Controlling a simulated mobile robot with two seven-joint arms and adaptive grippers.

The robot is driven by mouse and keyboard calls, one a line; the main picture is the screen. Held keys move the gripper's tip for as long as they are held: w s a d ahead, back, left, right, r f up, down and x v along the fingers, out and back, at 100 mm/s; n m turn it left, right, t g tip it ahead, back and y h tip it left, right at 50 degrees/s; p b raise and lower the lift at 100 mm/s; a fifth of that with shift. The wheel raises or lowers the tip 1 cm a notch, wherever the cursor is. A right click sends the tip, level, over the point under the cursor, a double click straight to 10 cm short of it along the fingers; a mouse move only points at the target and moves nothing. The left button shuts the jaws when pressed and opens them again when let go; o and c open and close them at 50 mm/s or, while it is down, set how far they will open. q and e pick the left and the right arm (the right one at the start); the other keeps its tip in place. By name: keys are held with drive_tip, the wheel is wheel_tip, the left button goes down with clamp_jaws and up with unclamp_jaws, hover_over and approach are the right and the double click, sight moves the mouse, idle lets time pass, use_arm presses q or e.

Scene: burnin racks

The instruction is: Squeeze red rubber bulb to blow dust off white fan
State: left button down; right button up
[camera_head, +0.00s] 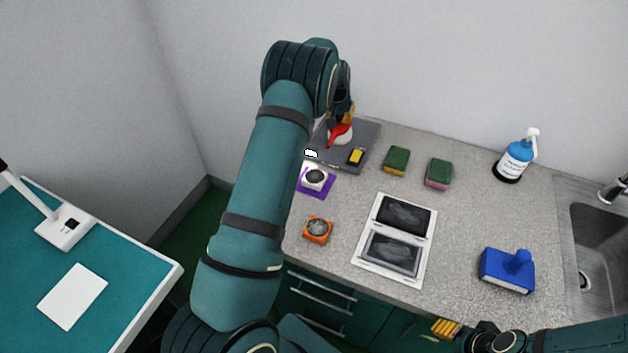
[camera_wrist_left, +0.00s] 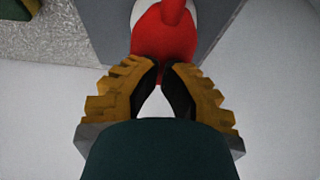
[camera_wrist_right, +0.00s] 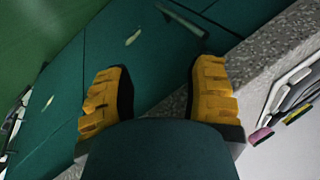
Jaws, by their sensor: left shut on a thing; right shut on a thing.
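The red rubber bulb (camera_head: 340,133) is at the back of the counter, over the dark grey mat, with its narrow end towards lower left. My left gripper (camera_head: 344,112) is shut on it from above; in the left wrist view the fingertips (camera_wrist_left: 162,66) meet the red bulb (camera_wrist_left: 165,40). A white round piece shows partly behind the bulb. The white fan (camera_head: 315,176), with a dark round middle, sits on a purple square, partly beside my left arm. Dust on it is too small to tell. My right gripper (camera_wrist_right: 160,85) has its fingers apart with nothing visible between them, low at the counter's front edge.
An orange-framed fan (camera_head: 318,229) stands in front of the purple square. A yellow block (camera_head: 356,157) lies on the mat.

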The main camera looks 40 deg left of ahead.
use_arm(q)
drive_tip(key=shift+a+r+p, duration=0.1)
drive_tip(key=shift+r+p, duration=0.8)
drive_tip(key=shift+r, duration=0.35)
drive_tip(key=shift+r+p, duration=0.45)
drive_tip(key=shift+r, duration=0.5)
drive_tip(key=shift+r+p, duration=0.8)
drive_tip(key=shift+r, duration=0.5)
wheel_tip(320, 180, up, 2)
drive_tip(key=shift+r+p, duration=0.15)
drive_tip(key=shift+p, duration=0.45)
